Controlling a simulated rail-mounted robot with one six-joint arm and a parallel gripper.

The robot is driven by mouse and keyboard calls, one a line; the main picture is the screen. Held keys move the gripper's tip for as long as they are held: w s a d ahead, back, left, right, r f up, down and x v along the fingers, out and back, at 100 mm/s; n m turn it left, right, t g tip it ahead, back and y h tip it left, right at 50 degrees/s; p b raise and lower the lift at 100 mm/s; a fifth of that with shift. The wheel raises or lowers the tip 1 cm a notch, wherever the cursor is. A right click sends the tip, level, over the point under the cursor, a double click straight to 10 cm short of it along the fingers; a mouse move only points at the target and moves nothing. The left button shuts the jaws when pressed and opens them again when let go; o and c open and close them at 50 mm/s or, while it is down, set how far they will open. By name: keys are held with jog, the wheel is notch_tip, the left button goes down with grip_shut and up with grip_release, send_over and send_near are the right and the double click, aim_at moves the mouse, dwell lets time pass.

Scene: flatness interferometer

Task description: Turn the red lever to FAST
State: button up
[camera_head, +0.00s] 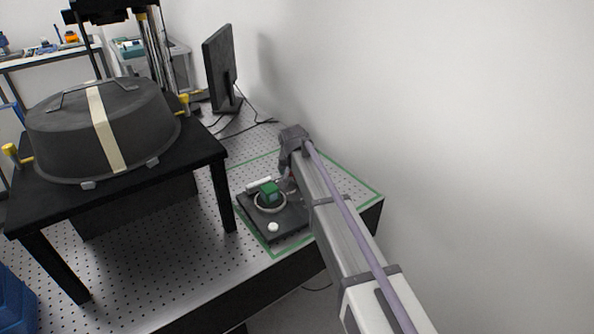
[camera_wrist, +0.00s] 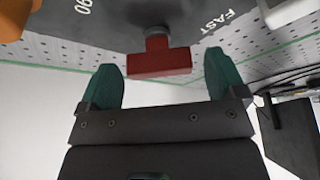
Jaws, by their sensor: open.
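The red lever (camera_wrist: 160,62) shows in the wrist view as a red crossbar on a short grey stem, against a dark grey panel (camera_wrist: 115,22). The white word FAST (camera_wrist: 215,23) is printed on the panel to the right of the lever. My gripper (camera_wrist: 161,68) is open, with one green finger on each side of the lever and a visible gap to both. I cannot tell how deep the lever sits between the fingers. In the head view my gripper (camera_head: 285,181) is small beside the dark plate, and the lever cannot be made out there.
A black stand with a large dark covered tub (camera_head: 60,130) is at left, a monitor (camera_head: 220,70) behind. A white wall is close at right.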

jog(key=p+v, duration=1)
jog(key=shift+s+r, duration=0.2)
jog(key=shift+r, duration=0.15)
jog(key=s+d+f+g+b, duration=0.1)
jog(key=s+d+f+g, duration=0.1)
jog(key=s+d, duration=0.9)
jog(key=s+d+f+n+g+b, duration=0.1)
jog(key=s+d+f+g, duration=0.1)
jog(key=s+d, duration=1)
jog(key=shift+s+d+b, duration=0.25)
jog(key=shift+s+b, duration=0.1)
jog(key=shift+s, duration=3.1)
